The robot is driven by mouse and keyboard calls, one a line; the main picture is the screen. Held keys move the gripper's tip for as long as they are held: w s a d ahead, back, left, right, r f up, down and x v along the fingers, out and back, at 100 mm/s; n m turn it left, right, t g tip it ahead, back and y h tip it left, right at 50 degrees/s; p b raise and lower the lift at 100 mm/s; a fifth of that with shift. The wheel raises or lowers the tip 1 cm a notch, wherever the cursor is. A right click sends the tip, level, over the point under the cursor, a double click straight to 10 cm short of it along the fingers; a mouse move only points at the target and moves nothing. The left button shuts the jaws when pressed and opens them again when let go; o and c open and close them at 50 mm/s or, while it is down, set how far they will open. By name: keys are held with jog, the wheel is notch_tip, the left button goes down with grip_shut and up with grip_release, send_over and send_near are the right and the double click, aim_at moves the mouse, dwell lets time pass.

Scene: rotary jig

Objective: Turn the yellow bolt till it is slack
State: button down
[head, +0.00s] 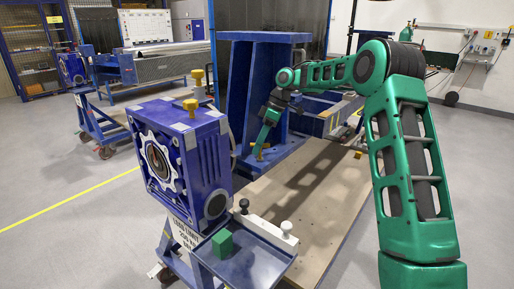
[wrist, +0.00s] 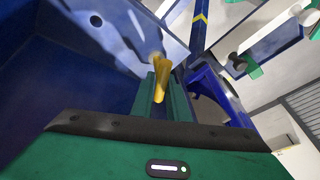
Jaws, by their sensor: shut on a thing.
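The yellow bolt (wrist: 160,80) stands out against a blue surface in the wrist view. My gripper (wrist: 161,90) is shut on it, with the green fingers on either side. In the head view my gripper (head: 260,149) reaches down at the foot of the tall blue bracket (head: 240,95). Only a small bit of yellow (head: 257,153) shows at its fingertips there. The bolt's lower end and threads are hidden, so I cannot tell how tight it sits.
A blue gearbox-like block (head: 205,150) with yellow knobs (head: 191,104) on top stands left of my gripper. A tray (head: 262,268) with a green cube (head: 222,243) is in front. The wooden bench top (head: 310,185) is mostly bare.

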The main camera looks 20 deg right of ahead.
jog(key=shift+n+g, duration=0.4)
jog(key=shift+n, duration=0.6)
jog(key=c, duration=1.8)
grip_release()
jog(key=shift+o, duration=0.2)
jog(key=shift+r, duration=0.1)
jog(key=shift+r, duration=0.2)
jog(key=v, duration=0.7)
jog(key=shift+d+r, duration=0.2)
jog(key=shift+d, duration=0.05)
jog(key=shift+w, duration=0.15)
